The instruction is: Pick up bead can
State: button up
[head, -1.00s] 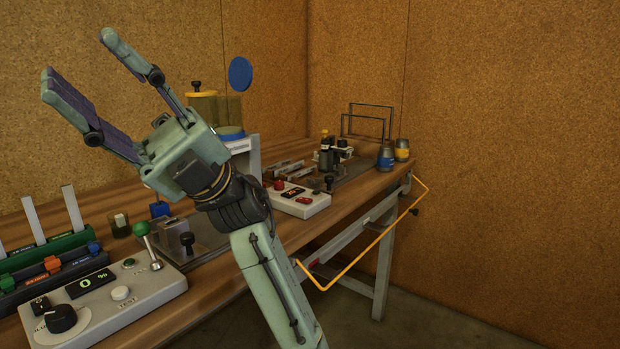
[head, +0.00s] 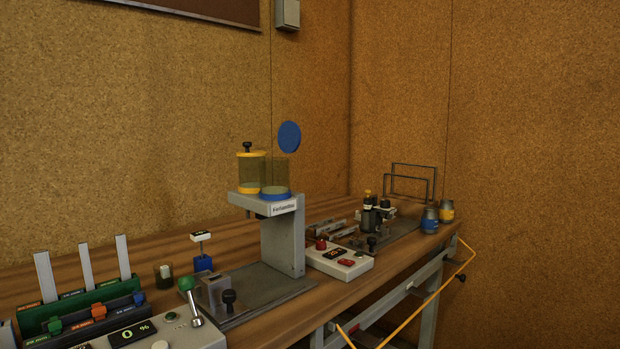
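Two small cans stand side by side at the right end of the bench. One is a blue can (head: 430,219) with a grey top, and the other, just right of and behind it, is a yellow can (head: 447,211) with a grey top. I cannot tell from their labels which one is the bead can. Both look upright. My gripper is outside the current view.
A grey stand (head: 283,240) holds a yellow-rimmed clear container (head: 251,170) and a blue-based one with a raised blue lid (head: 289,137). A control box (head: 339,261) and wire frames (head: 413,176) are nearby. A yellow rail (head: 408,318) runs along the front.

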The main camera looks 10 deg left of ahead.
aim_at(429, 218)
jog(key=i+l+u, duration=0.2)
jog(key=u, duration=1)
jog(key=i+l+u, duration=0.1)
jog(key=l+u, duration=0.25)
jog(key=l, duration=0.2)
jog(key=l+u, duration=0.35)
jog(key=l, duration=0.2)
jog(key=k+l+u, duration=0.1)
jog(key=l+u, duration=0.2)
jog(key=l, duration=1.55)
jog(key=k+l, duration=0.1)
jog(key=l, duration=0.5)
jog(key=k+z, duration=0.2)
jog(key=z, duration=0.3)
jog(key=k+z, duration=0.25)
jog(key=z, duration=0.25)
jog(key=k+l+z, duration=0.15)
jog(key=z, duration=0.35)
jog(key=u, duration=1.15)
